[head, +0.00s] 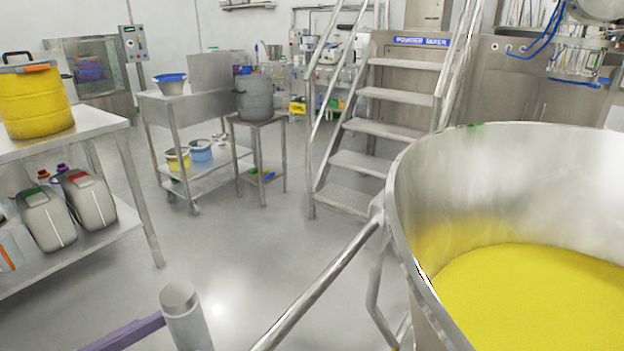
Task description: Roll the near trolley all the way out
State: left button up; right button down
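A large round steel bowl (412,235) fills the right foreground, part full of yellow powder (540,300). It is the nearest trolley-like thing; its wheels and base are out of frame. A steel tube handle (322,285) slopes from the bowl's left side down to the bottom edge. A smaller steel trolley (172,115) stands farther back at left centre, with a blue-rimmed bowl (170,84) on top and buckets on its lower shelf. Neither of my grippers shows, so I cannot tell whether either touches the handle.
A steel table (95,122) at left bears a yellow drum (35,100), with jerrycans (90,198) below. Steel steps (385,130) stand behind the bowl. A small stand (262,122) holds a grey pot.

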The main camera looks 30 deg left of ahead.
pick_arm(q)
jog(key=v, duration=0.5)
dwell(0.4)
